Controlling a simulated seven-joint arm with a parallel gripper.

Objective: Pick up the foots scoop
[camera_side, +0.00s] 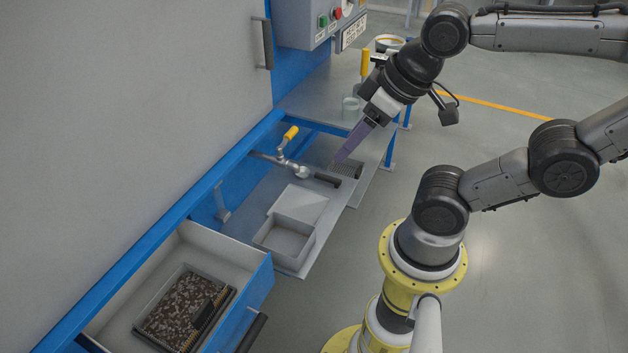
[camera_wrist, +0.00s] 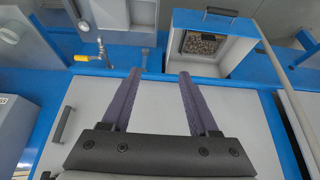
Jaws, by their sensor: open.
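No thing in view is clearly recognisable as the foots scoop. In the side view a short dark handle-like bar (camera_side: 327,181) lies on the low grey shelf, beside the pipe outlet; whether it belongs to a scoop I cannot tell. A dark ridged piece (camera_side: 207,309) lies over the chip-filled tray in the drawer, also unclear. My gripper (camera_side: 343,158) is in the air and appears above the shelf's far end, pointing down and left. In the wrist view my gripper (camera_wrist: 160,76) shows two purple fingers well apart, with nothing between them.
An open blue drawer (camera_side: 257,287) holds a tray (camera_side: 157,302) of dark chips. A square grey pan (camera_side: 285,238) sits on the low shelf. A yellow-handled valve (camera_side: 289,134) sticks out from the blue frame. A bench (camera_side: 325,92) and control box stand behind.

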